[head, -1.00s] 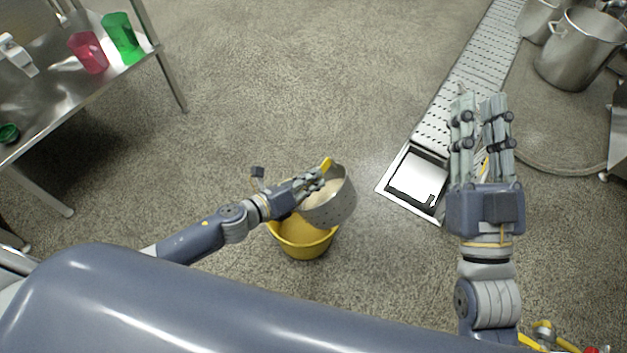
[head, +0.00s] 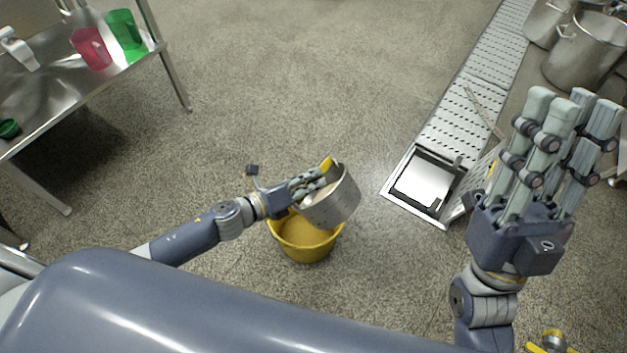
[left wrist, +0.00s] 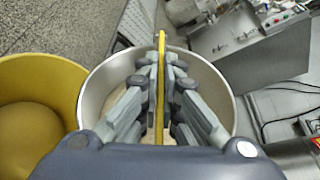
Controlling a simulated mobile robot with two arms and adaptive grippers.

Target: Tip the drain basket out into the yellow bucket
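The drain basket (head: 336,206) is a grey perforated metal pot with a yellow handle (left wrist: 161,75). My left gripper (head: 318,181) is shut on that handle and holds the basket above the right part of the yellow bucket (head: 305,246). The basket is tilted, and pale contents show inside it in the head view. In the left wrist view the bucket (left wrist: 35,110) is left of the basket (left wrist: 100,85), and my left fingers (left wrist: 160,72) pinch the yellow handle from both sides. My right gripper (head: 573,115) is raised at the right, fingers spread apart and nothing visible between them.
A floor drain channel (head: 465,105) with an open square pit (head: 423,184) lies right of the bucket. Steel pots (head: 585,50) stand at the upper right. A steel table (head: 75,80) with red (head: 91,48) and green (head: 124,29) cups is at upper left. Floor around the bucket is clear.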

